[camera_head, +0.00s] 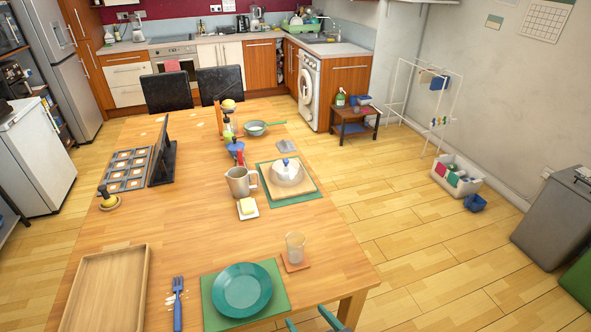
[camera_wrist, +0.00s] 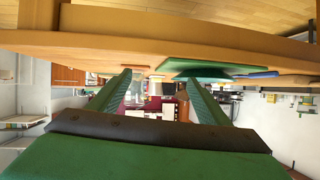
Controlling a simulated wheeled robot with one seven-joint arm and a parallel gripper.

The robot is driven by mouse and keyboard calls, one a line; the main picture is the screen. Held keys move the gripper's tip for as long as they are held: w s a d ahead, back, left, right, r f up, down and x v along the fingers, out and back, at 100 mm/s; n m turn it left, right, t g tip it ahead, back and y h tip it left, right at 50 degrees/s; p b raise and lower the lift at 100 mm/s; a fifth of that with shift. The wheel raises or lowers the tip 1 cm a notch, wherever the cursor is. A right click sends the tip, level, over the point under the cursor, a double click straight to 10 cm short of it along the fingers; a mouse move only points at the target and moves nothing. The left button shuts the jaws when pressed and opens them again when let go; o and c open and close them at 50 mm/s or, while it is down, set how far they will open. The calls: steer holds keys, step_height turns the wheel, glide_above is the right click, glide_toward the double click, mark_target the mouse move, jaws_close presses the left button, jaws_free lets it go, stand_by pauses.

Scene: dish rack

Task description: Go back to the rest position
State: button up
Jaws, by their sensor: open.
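My gripper (camera_head: 311,322) shows at the bottom edge of the head view as two teal fingertips, apart from each other. They are just off the front edge of the wooden table (camera_head: 130,225), right of the green plate (camera_head: 243,290). In the wrist view my gripper (camera_wrist: 156,76) has its two green fingers spread, with nothing seen held between them. That view is upside down, with the table's edge (camera_wrist: 100,48) across its upper part. The rest of my arm is out of the head view.
The plate lies on a green placemat (camera_head: 215,318). A glass (camera_head: 295,248) stands on a coaster near the table's right edge. A wooden tray (camera_head: 105,290) and a blue fork (camera_head: 178,300) lie left. Open floor (camera_head: 440,270) is right of the table.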

steer(key=s+f+m+t+h, duration=0.1)
steer(key=s+f+m+h, duration=0.15)
steer(key=s, duration=0.55)
steer(key=s+f+m+h, duration=0.2)
steer(key=s+f+h, duration=0.1)
steer(key=s, duration=0.4)
steer(key=s+a+r+t, duration=0.3)
steer(key=s+r, duration=0.8)
steer(key=s, duration=0.3)
steer(key=shift+s+a+r+h, duration=0.15)
steer(key=shift+a+r+h, duration=0.1)
steer(key=shift+a+h, duration=0.1)
